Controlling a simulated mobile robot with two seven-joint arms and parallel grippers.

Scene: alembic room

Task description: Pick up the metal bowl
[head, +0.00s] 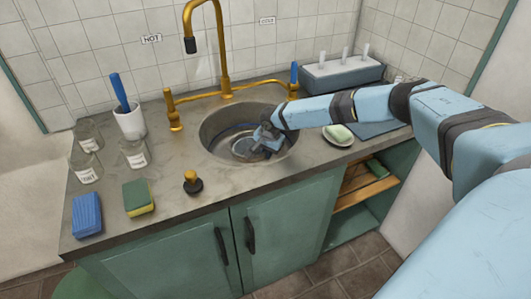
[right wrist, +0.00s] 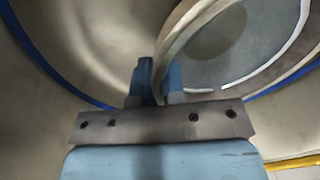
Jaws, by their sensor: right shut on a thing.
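The metal bowl (head: 241,148) sits low in the round sink basin (head: 213,125) in the head view, partly hidden by my right gripper (head: 262,143). My right arm reaches in from the right, and its gripper points down into the basin. In the right wrist view, the curved rim of the bowl (right wrist: 185,38) passes between the two blue fingers of the gripper (right wrist: 159,82), which are shut on it. Whether the bowl touches the basin floor cannot be told. My left gripper is in neither view.
A gold faucet (head: 222,60) rises behind the sink. A soap dish (head: 338,140) lies right of it under my forearm. A dark plunger-like stopper (head: 193,184), a sponge (head: 138,197), a blue sponge (head: 87,214) and glass jars (head: 134,153) stand on the left counter.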

